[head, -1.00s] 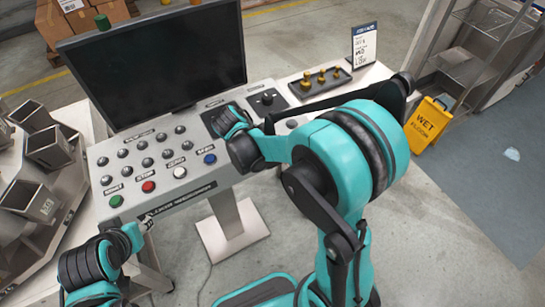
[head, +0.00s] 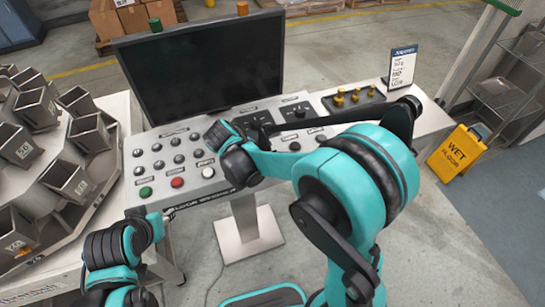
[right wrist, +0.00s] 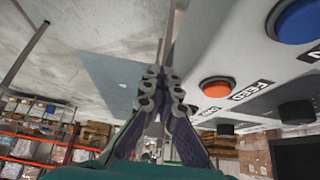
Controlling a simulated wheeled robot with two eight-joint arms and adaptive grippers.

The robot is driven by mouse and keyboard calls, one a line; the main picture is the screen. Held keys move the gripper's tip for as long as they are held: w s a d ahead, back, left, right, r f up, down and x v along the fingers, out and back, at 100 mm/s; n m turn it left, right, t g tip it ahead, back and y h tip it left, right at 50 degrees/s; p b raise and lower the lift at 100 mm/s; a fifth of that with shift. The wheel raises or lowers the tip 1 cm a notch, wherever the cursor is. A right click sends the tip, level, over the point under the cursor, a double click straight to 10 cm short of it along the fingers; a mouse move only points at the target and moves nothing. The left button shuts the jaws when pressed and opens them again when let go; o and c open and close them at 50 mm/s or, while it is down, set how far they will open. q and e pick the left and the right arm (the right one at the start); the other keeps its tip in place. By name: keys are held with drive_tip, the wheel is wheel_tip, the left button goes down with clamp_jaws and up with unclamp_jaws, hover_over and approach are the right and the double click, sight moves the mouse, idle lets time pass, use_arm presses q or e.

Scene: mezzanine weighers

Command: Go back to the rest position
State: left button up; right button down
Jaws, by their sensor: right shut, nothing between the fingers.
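My right gripper (right wrist: 160,75) shows in the right wrist view with its fingers together and nothing between them. It is close beside the front of the control panel (right wrist: 262,60), apart from the buttons as far as I can see. In the head view my right arm (head: 345,180) is bent across the right part of the panel (head: 150,205), and its gripper is hidden.
A dark monitor (head: 205,70) stands behind the panel. Weigher buckets (head: 35,108) are at the left. A tray of brass weights (head: 352,100), a sign card (head: 402,68) and a yellow wet-floor sign (head: 457,152) are at the right.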

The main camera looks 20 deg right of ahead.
drive_tip(key=shift+d, duration=0.1)
drive_tip(key=s+d+r+n+t+y+b, duration=0.1)
drive_tip(key=s+r+n+t+y, duration=0.1)
drive_tip(key=s+n, duration=0.3)
drive_tip(key=s+d+r+n+t+y+b, duration=0.1)
drive_tip(key=s+n+t+y, duration=0.3)
drive_tip(key=n, duration=0.8)
drive_tip(key=shift+s+d+r+t+y+b, duration=0.35)
drive_tip(key=shift+s+r+b, duration=0.4)
drive_tip(key=shift+s+r, duration=0.25)
